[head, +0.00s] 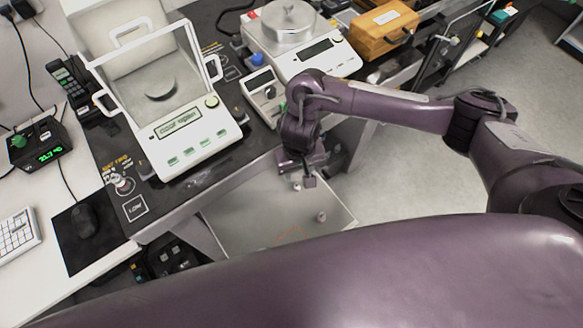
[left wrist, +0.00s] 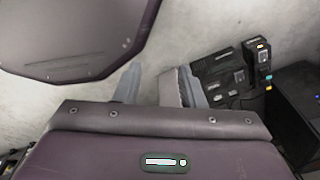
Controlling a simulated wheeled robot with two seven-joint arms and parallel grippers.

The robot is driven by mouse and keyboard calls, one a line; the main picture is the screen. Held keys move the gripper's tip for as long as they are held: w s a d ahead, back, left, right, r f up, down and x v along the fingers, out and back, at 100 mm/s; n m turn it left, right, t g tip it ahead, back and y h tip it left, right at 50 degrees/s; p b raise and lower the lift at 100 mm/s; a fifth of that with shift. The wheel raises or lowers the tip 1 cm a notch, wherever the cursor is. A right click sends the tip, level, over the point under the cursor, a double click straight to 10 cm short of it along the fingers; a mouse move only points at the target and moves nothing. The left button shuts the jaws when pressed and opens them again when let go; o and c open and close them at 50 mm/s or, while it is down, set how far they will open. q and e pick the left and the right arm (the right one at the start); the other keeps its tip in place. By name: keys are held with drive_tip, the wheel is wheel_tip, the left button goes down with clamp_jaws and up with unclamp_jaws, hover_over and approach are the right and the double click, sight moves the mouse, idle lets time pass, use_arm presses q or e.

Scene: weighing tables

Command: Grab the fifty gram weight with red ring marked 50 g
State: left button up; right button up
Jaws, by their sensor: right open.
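A small metal weight (head: 321,216) stands on a grey tray (head: 240,228) below the table edge. A second small light piece (head: 297,187) is just under my right gripper (head: 303,184). A red ring or a 50 g mark cannot be made out on either. My right gripper is open and points down over the tray's far part, up and left of the first weight and apart from it.
A glass-shielded balance (head: 190,135) and a second balance (head: 335,60) stand on the dark table. Another small weight (head: 120,183) stands near the table's left corner. A wooden box (head: 383,28) is at the back. A faint orange circle marks the tray's near part.

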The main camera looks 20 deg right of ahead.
sight(297, 185)
drive_tip(key=shift+w+a+f, duration=0.1)
drive_tip(key=shift+a+f, duration=0.05)
drive_tip(key=shift+f, duration=0.1)
drive_tip(key=f, duration=0.3)
drive_tip(key=shift+s+f+b, duration=0.25)
drive_tip(key=shift+s+b, duration=0.1)
wheel_tip(297, 185, down, 3)
drive_tip(key=shift+r, duration=0.15)
drive_tip(key=shift+w+f, duration=0.1)
drive_tip(key=shift+f, duration=0.3)
use_arm(q)
drive_tip(key=shift+s+f, duration=0.3)
drive_tip(key=shift+s, duration=0.3)
drive_tip(key=shift+s+f, duration=0.25)
drive_tip(key=shift+s, duration=0.35)
use_arm(e)
clamp_jaws()
